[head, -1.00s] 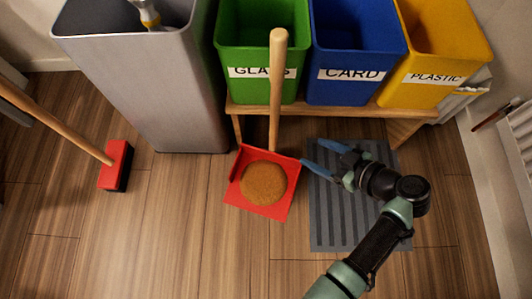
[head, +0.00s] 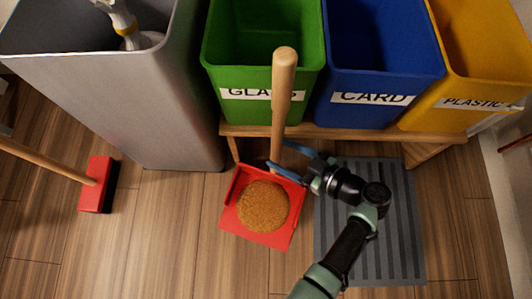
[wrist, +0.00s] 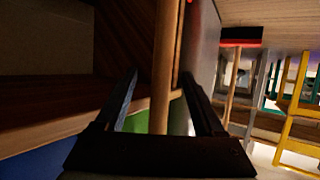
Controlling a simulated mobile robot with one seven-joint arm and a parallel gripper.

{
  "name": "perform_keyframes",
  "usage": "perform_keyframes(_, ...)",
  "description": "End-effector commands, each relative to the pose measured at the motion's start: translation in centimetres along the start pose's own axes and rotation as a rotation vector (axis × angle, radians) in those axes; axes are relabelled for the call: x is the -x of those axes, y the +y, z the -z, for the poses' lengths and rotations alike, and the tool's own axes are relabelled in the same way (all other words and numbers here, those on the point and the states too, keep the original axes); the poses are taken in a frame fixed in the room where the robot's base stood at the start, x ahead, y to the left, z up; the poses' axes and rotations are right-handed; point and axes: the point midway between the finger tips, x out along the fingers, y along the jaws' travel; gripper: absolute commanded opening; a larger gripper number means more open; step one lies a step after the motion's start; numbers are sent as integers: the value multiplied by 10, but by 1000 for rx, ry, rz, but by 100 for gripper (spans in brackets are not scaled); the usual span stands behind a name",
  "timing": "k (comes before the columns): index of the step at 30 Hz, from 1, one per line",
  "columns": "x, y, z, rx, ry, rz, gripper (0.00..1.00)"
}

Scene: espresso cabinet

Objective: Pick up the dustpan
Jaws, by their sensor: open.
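The red dustpan (head: 238,226) lies on the wooden floor in front of the green bin, with a round brown heap (head: 262,206) in its pan. Its wooden handle (head: 282,100) stands up in front of the green bin. My gripper (head: 280,157) is open at the lower part of the handle, coming from the right. In the wrist view the handle (wrist: 166,70) runs between the two fingers (wrist: 158,100). I see a gap on the left side of the handle; whether a finger touches it I cannot tell.
Green (head: 230,88), blue (head: 385,105) and yellow (head: 480,105) bins stand on a low wooden bench (head: 350,130) behind. A tall grey bin (head: 120,100) is at the left. A red broom (head: 97,185) stands further left. A grey striped mat (head: 390,240) lies under my arm.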

Motion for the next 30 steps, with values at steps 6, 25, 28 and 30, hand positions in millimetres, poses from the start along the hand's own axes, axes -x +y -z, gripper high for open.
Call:
perform_keyframes(6, -17, -2, -3, 2, 0, 1, 71)
perform_keyframes(25, -56, -3, 2, 0, 0, -1, 63)
perform_keyframes(28, -56, -3, 1, 1, 0, -1, 45)
perform_keyframes(30, -56, -3, 1, 1, 0, -1, 33)
